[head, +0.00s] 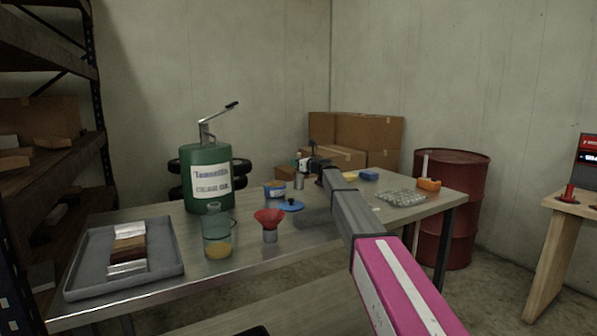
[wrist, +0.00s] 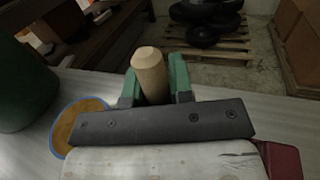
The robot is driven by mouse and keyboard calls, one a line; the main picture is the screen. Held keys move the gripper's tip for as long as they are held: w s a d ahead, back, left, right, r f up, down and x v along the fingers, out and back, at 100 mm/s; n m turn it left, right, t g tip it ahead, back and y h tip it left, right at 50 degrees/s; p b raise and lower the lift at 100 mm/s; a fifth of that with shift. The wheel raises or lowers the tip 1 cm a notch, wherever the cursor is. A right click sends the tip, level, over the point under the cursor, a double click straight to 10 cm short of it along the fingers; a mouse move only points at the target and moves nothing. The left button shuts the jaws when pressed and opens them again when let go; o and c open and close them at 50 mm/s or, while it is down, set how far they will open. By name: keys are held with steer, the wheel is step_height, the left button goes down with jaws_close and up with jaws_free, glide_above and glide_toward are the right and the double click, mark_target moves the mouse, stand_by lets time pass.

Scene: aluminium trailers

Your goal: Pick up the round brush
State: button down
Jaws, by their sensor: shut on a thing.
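The round brush shows in the wrist view as a pale wooden, round-ended handle (wrist: 150,70). My gripper (wrist: 154,88) has its green fingers on either side of this handle, shut on it. The brush's other end is hidden there by the gripper's dark bar. In the head view my gripper (head: 309,163) is over the far part of the table, at the end of my arm. The brush is hard to make out in that view.
The metal table (head: 340,215) holds a green drum pump (head: 207,178), a blue tub (head: 275,190), a blue lid (head: 291,205), a red funnel (head: 269,217), a glass jar (head: 217,235) and a grey tray (head: 80,285). A red barrel (head: 455,170) stands behind its right end.

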steer(key=shift+r, duration=0.1)
step_height(320, 180, up, 12)
steer(key=v, duration=1.8)
stand_by(0.4)
